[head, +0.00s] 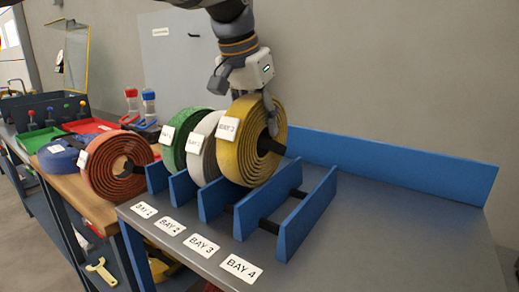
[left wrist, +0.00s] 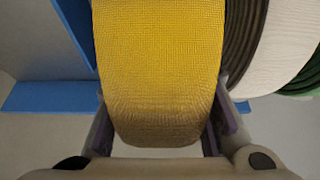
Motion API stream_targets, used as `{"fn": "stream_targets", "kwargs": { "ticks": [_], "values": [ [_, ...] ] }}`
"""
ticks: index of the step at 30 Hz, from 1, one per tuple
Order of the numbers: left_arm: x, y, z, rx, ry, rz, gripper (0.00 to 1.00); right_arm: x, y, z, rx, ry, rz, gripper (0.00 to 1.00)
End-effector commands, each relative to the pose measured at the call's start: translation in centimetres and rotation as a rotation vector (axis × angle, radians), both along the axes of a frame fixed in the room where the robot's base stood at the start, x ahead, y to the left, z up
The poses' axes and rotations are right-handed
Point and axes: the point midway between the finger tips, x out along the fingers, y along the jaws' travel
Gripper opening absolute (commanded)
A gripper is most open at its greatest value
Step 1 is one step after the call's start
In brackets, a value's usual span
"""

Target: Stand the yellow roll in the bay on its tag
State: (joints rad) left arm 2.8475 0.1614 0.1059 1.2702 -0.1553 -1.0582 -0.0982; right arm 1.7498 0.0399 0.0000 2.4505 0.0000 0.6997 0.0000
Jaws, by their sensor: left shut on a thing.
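The yellow roll (head: 240,150) is a coiled flat hose with a white tag (head: 229,128); the tag's number is too blurred to read surely. My left gripper (head: 250,95) is shut on its top edge from above. In the left wrist view the yellow roll (left wrist: 158,70) lies between the two fingers (left wrist: 165,135). The roll hangs upright around the third bay, beside the white roll. Whether its hidden underside touches anything, I cannot tell. The blue rack's bays carry floor labels BAY 1, BAY 2, BAY 3 (head: 201,246) and BAY 4 (head: 241,268). My right gripper is not in view.
A white roll (head: 203,150) and a green roll (head: 180,142) stand left of the yellow one. Blue dividers (head: 305,215) bound the bays; the fourth is empty. An orange roll (head: 103,165) stands at the left. A blue back rail (head: 400,170) edges the table; its right side is clear.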

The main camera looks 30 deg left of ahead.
Motion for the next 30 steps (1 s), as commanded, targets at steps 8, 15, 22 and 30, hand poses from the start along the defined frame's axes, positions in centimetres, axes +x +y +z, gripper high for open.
{"fn": "stream_targets", "kwargs": {
  "ticks": [8,15,22,30],
  "values": [
    [0.0,0.0,-3.7,-0.001,-0.008,0.001,0.0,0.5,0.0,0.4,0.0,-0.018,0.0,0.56],
    [0.1,0.0,-4.0,-0.001,-0.008,0.0,0.0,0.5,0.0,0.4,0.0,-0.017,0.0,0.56],
    [0.0,0.0,-4.4,0.0,-0.002,0.0,0.56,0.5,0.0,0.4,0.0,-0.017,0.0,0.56],
    [0.0,0.0,-4.4,0.0,0.0,0.0,0.56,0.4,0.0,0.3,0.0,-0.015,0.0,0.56]
  ]
}}
